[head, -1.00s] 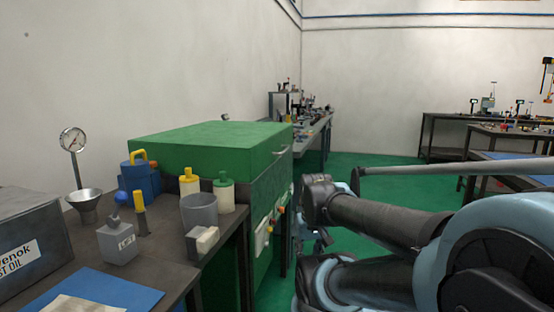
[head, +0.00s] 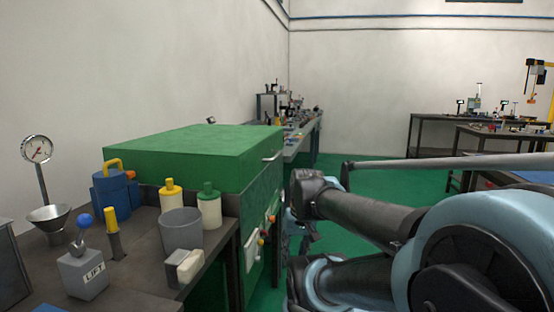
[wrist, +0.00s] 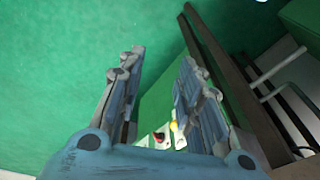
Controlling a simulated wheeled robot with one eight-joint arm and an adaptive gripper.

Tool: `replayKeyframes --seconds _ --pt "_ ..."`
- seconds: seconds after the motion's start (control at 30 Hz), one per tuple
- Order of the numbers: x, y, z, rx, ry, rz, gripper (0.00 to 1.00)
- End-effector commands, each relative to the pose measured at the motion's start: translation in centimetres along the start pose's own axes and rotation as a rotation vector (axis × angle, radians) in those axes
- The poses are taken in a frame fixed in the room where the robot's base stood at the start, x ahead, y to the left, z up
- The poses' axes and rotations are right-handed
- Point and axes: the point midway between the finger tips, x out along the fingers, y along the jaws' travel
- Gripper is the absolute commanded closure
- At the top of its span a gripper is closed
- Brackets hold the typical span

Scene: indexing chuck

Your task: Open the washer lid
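The green washer (head: 245,205) stands left of centre in the head view. Its flat green lid (head: 185,150) lies closed on top, with a pale handle (head: 272,156) on the side facing the aisle. My gripper (wrist: 160,65) is open and empty in the wrist view, its two blue-grey fingers spread over green surfaces. In the head view my arm hangs right of the washer, and the gripper is mostly hidden behind or below the arm links. The gripper appears apart from the lid handle.
A dark bench (head: 140,245) in front of the washer holds a grey cup (head: 181,232), yellow-topped (head: 171,196) and green-topped (head: 209,208) bottles, a blue can (head: 113,193) and a LIFT lever box (head: 83,275). Knobs (head: 266,228) sit on the washer's side. Green floor (head: 375,180) is clear behind my arm.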

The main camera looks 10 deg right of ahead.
Motion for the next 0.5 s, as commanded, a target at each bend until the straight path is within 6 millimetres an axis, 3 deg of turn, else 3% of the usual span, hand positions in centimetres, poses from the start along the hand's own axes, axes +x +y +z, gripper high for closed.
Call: replayKeyframes --seconds 0.3,0.5 --pt "-2.7 -4.0 -6.0 0.160 -0.051 -0.261 0.67" --pt "-4.5 -5.6 -10.8 0.249 -0.069 -0.438 0.67"
